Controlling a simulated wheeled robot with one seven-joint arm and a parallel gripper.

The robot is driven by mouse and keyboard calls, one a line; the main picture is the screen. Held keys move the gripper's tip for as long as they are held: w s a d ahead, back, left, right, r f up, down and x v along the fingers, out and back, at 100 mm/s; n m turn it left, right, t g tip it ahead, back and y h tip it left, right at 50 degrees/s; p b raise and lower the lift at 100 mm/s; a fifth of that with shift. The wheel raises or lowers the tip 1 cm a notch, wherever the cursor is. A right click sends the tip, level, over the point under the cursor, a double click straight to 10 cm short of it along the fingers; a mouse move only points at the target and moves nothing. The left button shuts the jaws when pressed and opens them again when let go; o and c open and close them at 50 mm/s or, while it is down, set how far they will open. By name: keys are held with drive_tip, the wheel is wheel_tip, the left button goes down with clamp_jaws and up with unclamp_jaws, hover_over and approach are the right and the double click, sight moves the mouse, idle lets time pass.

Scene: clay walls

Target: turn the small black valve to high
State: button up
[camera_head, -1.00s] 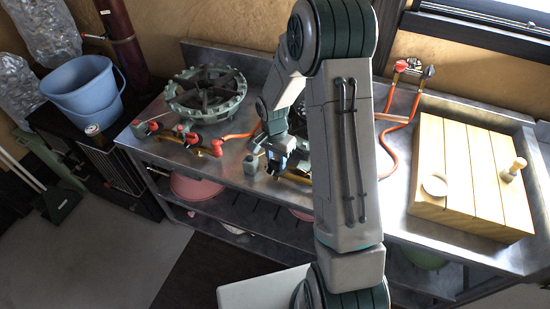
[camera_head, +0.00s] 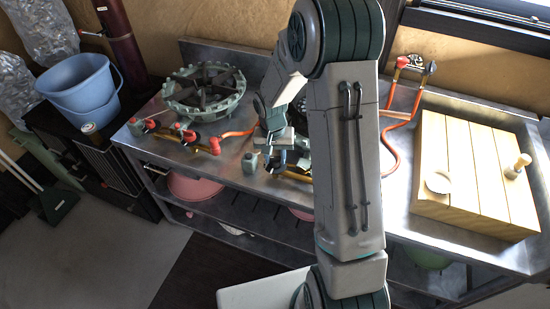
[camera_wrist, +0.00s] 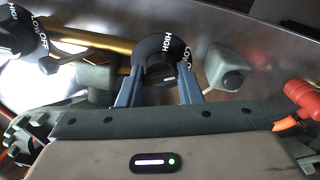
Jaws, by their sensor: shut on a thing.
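In the wrist view, a black valve knob (camera_wrist: 164,45) with white HIGH, LOW and OFF lettering is at the centre, on a brass pipe. My gripper (camera_wrist: 160,72) has its two blue-grey fingers on either side of the knob's raised grip and is shut on it. A short white mark shows on the grip between the fingers. A second black knob (camera_wrist: 18,35) with the same lettering is at the upper left, apart from my gripper. In the head view, my gripper (camera_head: 279,158) is low over the front burner's pipework; my arm hides much there, and the held knob is not clear.
A green ring burner (camera_head: 204,92) with red-handled valves (camera_head: 188,136) stands left on the metal counter (camera_head: 232,168). An orange hose (camera_head: 391,150) runs right of my arm. A wooden board box (camera_head: 450,170) fills the counter's right side.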

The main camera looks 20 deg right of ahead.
sight(273, 159)
drive_tip(key=n, duration=0.3)
drive_tip(key=n+b, duration=0.1)
drive_tip(key=n, duration=0.2)
drive_tip(key=shift+w+a+r+n, duration=0.1)
drive_tip(key=shift+w+a+n, duration=0.1)
drive_tip(key=shift+n, duration=0.1)
drive_tip(key=n, duration=0.5)
drive_tip(key=shift+s+n+t+p, duration=0.1)
drive_tip(key=shift+n+t+p, duration=0.2)
drive_tip(key=shift+n, duration=0.1)
drive_tip(key=o, duration=0.9)
drive_tip(key=shift+s, duration=0.1)
wheel_tip(273, 159, up, 14)
drive_tip(key=shift+s+a, duration=0.25)
